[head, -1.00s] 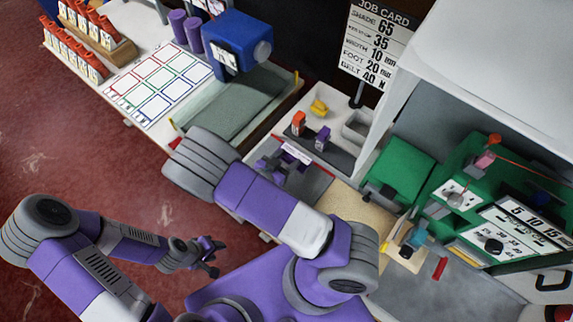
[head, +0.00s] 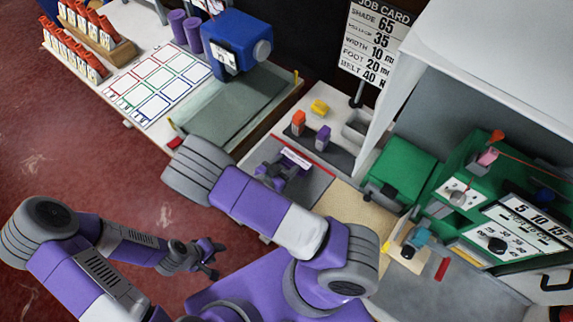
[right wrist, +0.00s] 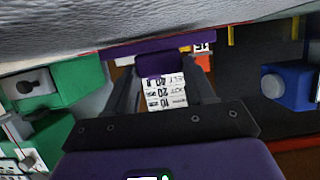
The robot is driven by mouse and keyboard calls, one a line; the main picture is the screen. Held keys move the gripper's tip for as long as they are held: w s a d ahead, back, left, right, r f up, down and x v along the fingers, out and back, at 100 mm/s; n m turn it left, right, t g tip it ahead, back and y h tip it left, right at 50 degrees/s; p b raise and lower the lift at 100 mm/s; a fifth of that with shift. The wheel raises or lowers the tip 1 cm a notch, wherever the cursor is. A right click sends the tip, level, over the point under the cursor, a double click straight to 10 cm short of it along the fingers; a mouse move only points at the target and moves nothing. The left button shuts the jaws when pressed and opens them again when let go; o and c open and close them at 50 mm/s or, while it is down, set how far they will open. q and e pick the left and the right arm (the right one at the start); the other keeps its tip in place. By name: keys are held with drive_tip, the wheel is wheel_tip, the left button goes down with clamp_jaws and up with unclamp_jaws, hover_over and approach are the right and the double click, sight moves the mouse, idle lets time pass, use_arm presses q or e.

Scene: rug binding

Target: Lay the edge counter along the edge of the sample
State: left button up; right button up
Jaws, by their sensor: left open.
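The purple edge counter (head: 296,158), with a white label strip, is over the grey sample (head: 312,184) near its red-lined far edge. My right gripper (head: 277,173) is at the counter, partly hidden by my own arm. In the right wrist view the counter's purple body (right wrist: 163,64) is between the dark fingers, which appear closed on its grip. A grey textured surface fills the top of that view, close to the counter; I cannot tell whether they touch. My left gripper (head: 211,261) is open and empty, above the floor and away from the bench.
A dark tray behind holds an orange tool (head: 298,122) and a purple tool (head: 323,137). A yellow block (head: 319,107) lies behind them. A beige board (head: 345,206) and green machine (head: 402,172) stand to the right. A blue machine (head: 236,42) stands left, and a job card (head: 375,42) behind.

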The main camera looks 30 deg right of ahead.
drive_tip(key=o, duration=0.4)
drive_tip(key=shift+s+f, duration=0.2)
drive_tip(key=shift+f, duration=0.3)
drive_tip(key=shift+r, duration=0.2)
drive_tip(key=p+v, duration=0.1)
drive_tip(key=v, duration=0.7)
drive_tip(key=r+p+v, duration=0.1)
drive_tip(key=v, duration=0.3)
drive_tip(key=shift+w+r+p, duration=0.15)
drive_tip(key=shift+w+p, duration=0.2)
drive_tip(key=shift+r, duration=0.1)
